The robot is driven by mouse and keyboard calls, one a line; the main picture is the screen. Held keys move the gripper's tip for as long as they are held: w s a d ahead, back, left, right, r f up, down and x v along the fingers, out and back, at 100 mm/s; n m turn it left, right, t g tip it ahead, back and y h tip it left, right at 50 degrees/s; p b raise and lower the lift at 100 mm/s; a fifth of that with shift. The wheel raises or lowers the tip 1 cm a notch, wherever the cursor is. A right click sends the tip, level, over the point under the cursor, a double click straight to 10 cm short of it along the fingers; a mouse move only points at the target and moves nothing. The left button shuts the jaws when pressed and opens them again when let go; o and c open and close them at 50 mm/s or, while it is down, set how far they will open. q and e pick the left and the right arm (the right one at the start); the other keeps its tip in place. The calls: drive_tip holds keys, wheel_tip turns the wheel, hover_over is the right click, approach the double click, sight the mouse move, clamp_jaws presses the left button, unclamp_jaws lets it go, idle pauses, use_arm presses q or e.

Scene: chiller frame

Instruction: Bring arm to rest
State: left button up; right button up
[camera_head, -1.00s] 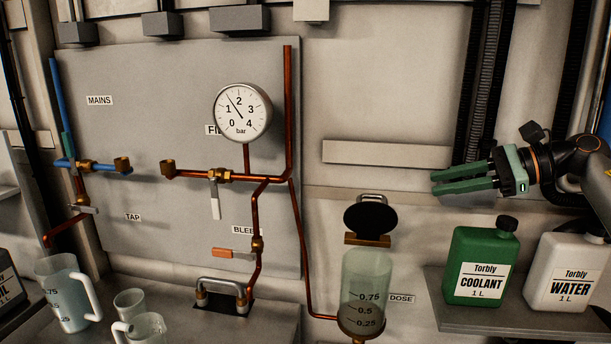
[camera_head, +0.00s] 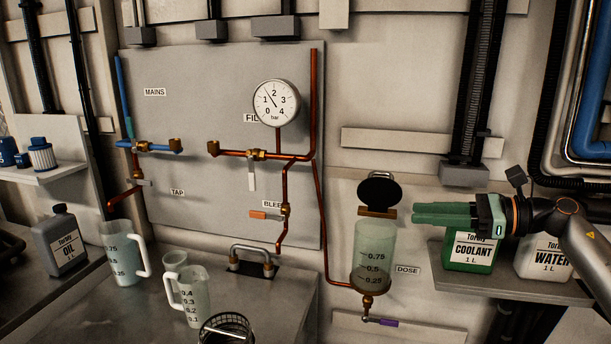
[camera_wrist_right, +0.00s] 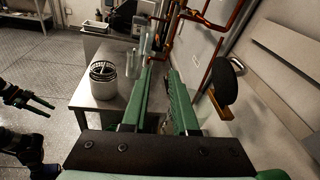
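My right gripper (camera_head: 418,214) has green fingers and reaches in from the right in the head view, in front of the green coolant jug (camera_head: 470,256). In the right wrist view its fingers (camera_wrist_right: 160,75) are apart with nothing between them. My left gripper (camera_wrist_right: 52,109) shows at the left edge of the right wrist view, above the floor, its two green fingers apart and empty. It is outside the head view.
The dosing cylinder (camera_head: 374,247) with its black lid (camera_head: 380,188) open stands left of my right gripper. A white water jug (camera_head: 543,257) shares the shelf (camera_head: 520,287) with the coolant. Measuring jugs (camera_head: 192,296) and a basket (camera_head: 227,328) stand on the bench.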

drive_tip(key=s+a+f+m+t+y, duration=0.2)
drive_tip(key=a+f+m+t, duration=0.2)
drive_tip(key=a+f+m, duration=0.55)
drive_tip(key=s+d+f+m+t+h, duration=0.1)
drive_tip(key=s+f+m+t+h, duration=0.15)
drive_tip(key=f+m, duration=0.6)
drive_tip(key=s+d+f+m+t+h, duration=0.15)
drive_tip(key=f+m+t+h, duration=0.3)
drive_tip(key=m, duration=0.65)
drive_tip(key=s+d+f+m+g+h+p, duration=0.1)
drive_tip(key=s+f+m+g+h, duration=0.6)
drive_tip(key=s+f+m, duration=1.3)
drive_tip(key=s+f+g, duration=0.1)
drive_tip(key=s+f, duration=0.2)
drive_tip(key=s, duration=0.3)
drive_tip(key=shift+s+d+f+h, duration=0.25)
drive_tip(key=shift+d+f+h, duration=0.05)
drive_tip(key=shift+f+h, duration=0.1)
